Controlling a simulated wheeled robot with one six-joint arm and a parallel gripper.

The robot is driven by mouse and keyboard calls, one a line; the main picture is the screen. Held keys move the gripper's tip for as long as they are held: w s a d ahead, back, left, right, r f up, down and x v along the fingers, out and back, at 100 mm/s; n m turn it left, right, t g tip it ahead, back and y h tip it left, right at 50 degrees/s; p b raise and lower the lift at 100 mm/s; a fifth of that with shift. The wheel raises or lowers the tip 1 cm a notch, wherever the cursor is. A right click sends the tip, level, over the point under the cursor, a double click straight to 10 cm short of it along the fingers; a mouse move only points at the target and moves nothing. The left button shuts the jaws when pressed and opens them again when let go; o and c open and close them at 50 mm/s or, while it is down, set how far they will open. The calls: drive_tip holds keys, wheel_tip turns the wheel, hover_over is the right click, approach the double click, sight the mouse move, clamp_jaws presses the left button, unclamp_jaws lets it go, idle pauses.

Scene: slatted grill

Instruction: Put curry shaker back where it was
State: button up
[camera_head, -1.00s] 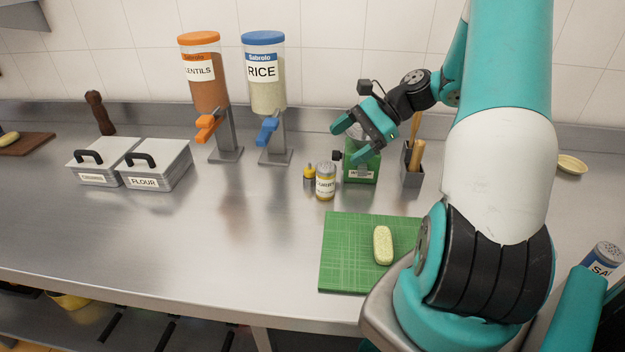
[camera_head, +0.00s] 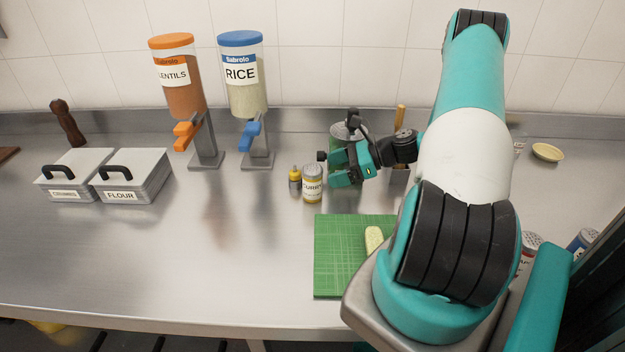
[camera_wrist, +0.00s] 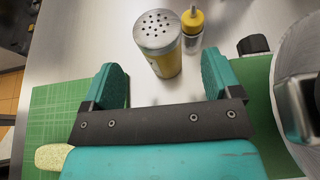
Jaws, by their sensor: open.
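The curry shaker (camera_head: 312,184) stands upright on the steel counter, behind the green cutting board, with a perforated metal lid and yellow contents. In the wrist view the curry shaker (camera_wrist: 160,42) stands ahead of the fingers, roughly between their lines. My gripper (camera_head: 340,172) is open and empty, just right of the shaker in the head view. In the wrist view my gripper (camera_wrist: 160,85) shows both teal fingers apart with bare counter between them.
A small yellow-topped bottle (camera_head: 295,178) stands close left of the shaker. The green cutting board (camera_head: 335,265) holds a pale oblong item (camera_head: 374,240). Lentil (camera_head: 182,85) and rice (camera_head: 241,80) dispensers stand left. The counter's left front is clear.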

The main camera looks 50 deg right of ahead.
sight(313, 175)
drive_tip(key=p+x, duration=0.1)
drive_tip(key=x, duration=0.5)
drive_tip(key=shift+w+a+f+p, duration=0.15)
drive_tip(key=shift+w+a+p, duration=0.05)
drive_tip(key=shift+p, duration=0.1)
drive_tip(key=c, duration=1.1)
